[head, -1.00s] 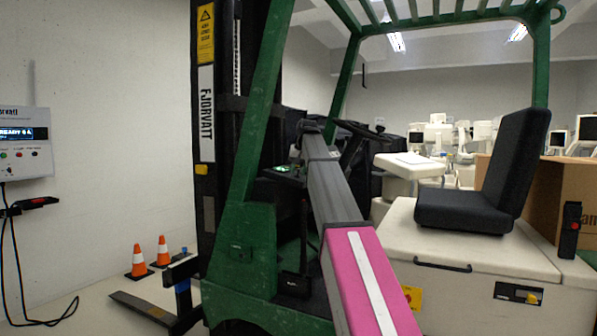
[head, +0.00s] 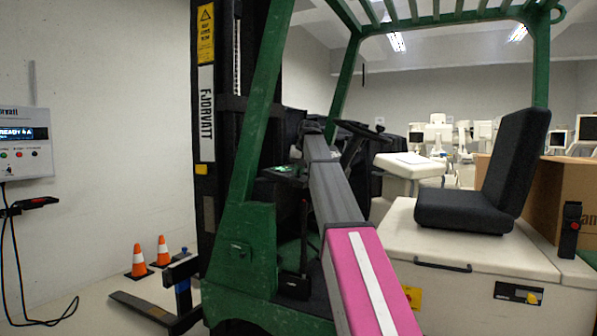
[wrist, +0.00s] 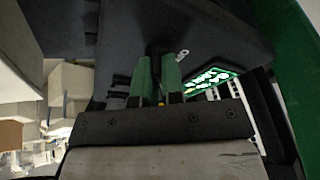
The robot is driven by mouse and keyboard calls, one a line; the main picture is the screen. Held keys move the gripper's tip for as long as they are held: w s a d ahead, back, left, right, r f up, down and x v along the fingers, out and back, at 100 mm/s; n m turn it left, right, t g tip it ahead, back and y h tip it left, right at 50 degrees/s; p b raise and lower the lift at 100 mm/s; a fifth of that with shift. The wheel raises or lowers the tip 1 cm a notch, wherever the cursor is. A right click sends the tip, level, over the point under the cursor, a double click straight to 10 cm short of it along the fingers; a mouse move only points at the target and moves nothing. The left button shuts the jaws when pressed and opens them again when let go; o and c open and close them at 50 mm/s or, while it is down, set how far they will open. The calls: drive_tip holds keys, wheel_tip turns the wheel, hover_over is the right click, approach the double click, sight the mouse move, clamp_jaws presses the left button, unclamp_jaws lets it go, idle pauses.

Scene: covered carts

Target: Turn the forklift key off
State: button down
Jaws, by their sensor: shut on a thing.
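The forklift (head: 245,240) has a green frame, a black seat and a dashboard with a steering wheel (head: 360,130). In the wrist view, the two green fingers of my gripper (wrist: 160,75) point at the dark dashboard (wrist: 215,35). They are shut on a small dark piece, which I take to be the key (wrist: 158,47); its shape is mostly hidden by the fingers. A small pale metal tab with a hole (wrist: 182,54) shows just right of the fingertips. The key's turned position cannot be read. In the head view my arm hides the fingertips.
A lit green panel (wrist: 210,80) lies right of my fingers. A green post (head: 262,110) and the dark mast (head: 205,130) stand left of my arm. The cream body and black seat (head: 490,190) are right. Two orange cones (head: 138,260) stand by the wall.

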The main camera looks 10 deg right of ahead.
drive_tip(key=n+y, duration=0.1)
drive_tip(key=n, duration=0.4)
drive_tip(key=n+g+y, duration=0.1)
drive_tip(key=n, duration=0.4)
drive_tip(key=shift+n, duration=0.3)
drive_tip(key=shift+g+y, duration=0.3)
drive_tip(key=c, duration=1.2)
unclamp_jaws()
drive_tip(key=shift+c, duration=0.2)
drive_tip(key=v, duration=1)
drive_tip(key=shift+s+r, duration=0.15)
drive_tip(key=shift+r, duration=0.2)
